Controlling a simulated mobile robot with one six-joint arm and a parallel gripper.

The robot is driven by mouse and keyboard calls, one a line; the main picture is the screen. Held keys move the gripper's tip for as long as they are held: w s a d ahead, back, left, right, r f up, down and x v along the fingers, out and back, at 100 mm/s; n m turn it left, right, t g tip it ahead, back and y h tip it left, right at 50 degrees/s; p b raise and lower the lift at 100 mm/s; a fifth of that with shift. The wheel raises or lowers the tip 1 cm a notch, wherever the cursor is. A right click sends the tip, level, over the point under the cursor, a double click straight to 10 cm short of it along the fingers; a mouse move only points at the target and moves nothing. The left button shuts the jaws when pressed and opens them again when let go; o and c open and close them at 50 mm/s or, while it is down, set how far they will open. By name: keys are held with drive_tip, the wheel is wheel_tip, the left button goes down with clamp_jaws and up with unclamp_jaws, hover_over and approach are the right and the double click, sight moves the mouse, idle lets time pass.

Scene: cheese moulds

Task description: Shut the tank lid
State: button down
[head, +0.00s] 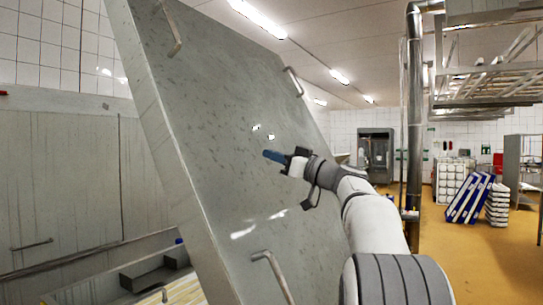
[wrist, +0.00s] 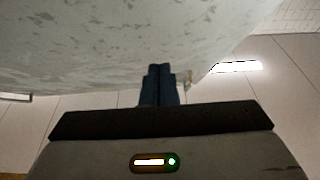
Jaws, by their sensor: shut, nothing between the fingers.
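The tank lid (head: 215,130) is a large grey, spotted metal panel with several bar handles. It stands raised and tilted over the open tank (head: 80,268) at the lower left of the head view. My gripper (head: 268,155) is shut and empty, with its blue fingers in front of the lid's broad face. In the wrist view the shut fingers (wrist: 158,72) point toward the lid's pale surface (wrist: 110,40), which fills the upper part. I cannot tell whether the fingertips touch the lid.
A vertical steel pipe (head: 414,130) stands right of my arm. A metal rack (head: 490,75) hangs at the upper right. Blue-and-white panels (head: 470,198) and stacked white moulds (head: 453,180) stand farther back. The orange floor (head: 475,265) at the right is clear.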

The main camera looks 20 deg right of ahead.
sight(233, 151)
drive_tip(key=p+x, duration=0.1)
drive_tip(key=x, duration=0.2)
drive_tip(key=f+p+x, duration=0.1)
drive_tip(key=x, duration=0.1)
drive_tip(key=p+x, duration=0.2)
drive_tip(key=x, duration=0.1)
drive_tip(key=shift+w+a+f, duration=0.2)
drive_tip(key=shift+w+f, duration=0.05)
drive_tip(key=shift+w, duration=0.3)
drive_tip(key=shift+w+a+f, duration=0.3)
drive_tip(key=shift+w+f, duration=0.05)
